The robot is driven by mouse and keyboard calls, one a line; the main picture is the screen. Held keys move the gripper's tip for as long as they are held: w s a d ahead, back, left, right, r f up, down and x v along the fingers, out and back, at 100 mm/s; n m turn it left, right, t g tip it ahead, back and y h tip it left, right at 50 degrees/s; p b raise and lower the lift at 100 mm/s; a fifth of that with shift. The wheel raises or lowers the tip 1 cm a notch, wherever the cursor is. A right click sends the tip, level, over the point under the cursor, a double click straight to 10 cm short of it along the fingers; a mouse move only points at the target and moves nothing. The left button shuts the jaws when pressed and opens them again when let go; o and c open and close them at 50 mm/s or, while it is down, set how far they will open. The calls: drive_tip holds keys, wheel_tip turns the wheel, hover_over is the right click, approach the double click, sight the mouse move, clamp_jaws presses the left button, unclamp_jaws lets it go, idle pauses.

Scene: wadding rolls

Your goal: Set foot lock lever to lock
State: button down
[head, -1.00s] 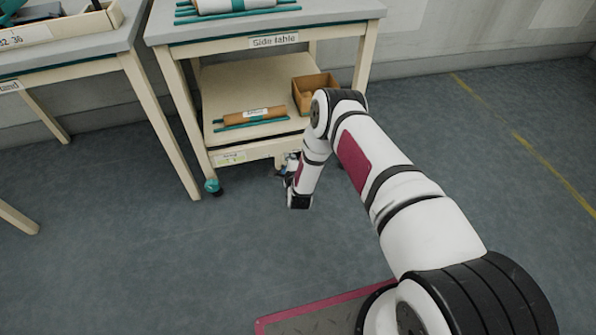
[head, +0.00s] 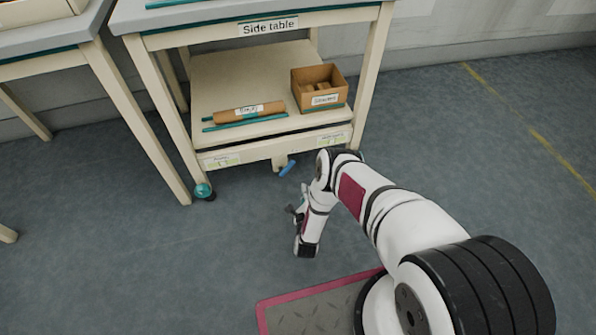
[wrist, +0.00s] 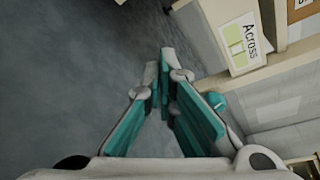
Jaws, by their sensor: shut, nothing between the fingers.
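The foot lock lever (head: 288,168) is a small blue handle on a cream bracket under the middle of the side table's (head: 268,27) lower front rail. It slants up to the right in the head view. My gripper (head: 291,210) is below and in front of it, apart from it, pointing toward the table's underside. In the wrist view my gripper (wrist: 164,75) has its teal fingers together at the tips, with nothing between them. I cannot make out the lever in the wrist view.
A left label (head: 221,161) and right label (head: 332,140) sit on the lower rail. The wrist view shows an "Across" label (wrist: 242,42). A teal caster (head: 203,191) is under the left leg. The lower shelf holds a brown roll (head: 240,112) and a box (head: 319,88). Open floor lies left.

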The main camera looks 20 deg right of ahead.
drive_tip(key=b+x, duration=0.3)
drive_tip(key=x, duration=0.7)
drive_tip(key=shift+a+r+b, duration=0.25)
drive_tip(key=shift+a+r, duration=0.3)
drive_tip(key=shift+a, duration=0.3)
drive_tip(key=shift+a+r+b, duration=0.2)
drive_tip(key=shift+a+r, duration=0.4)
drive_tip(key=shift+a, duration=0.2)
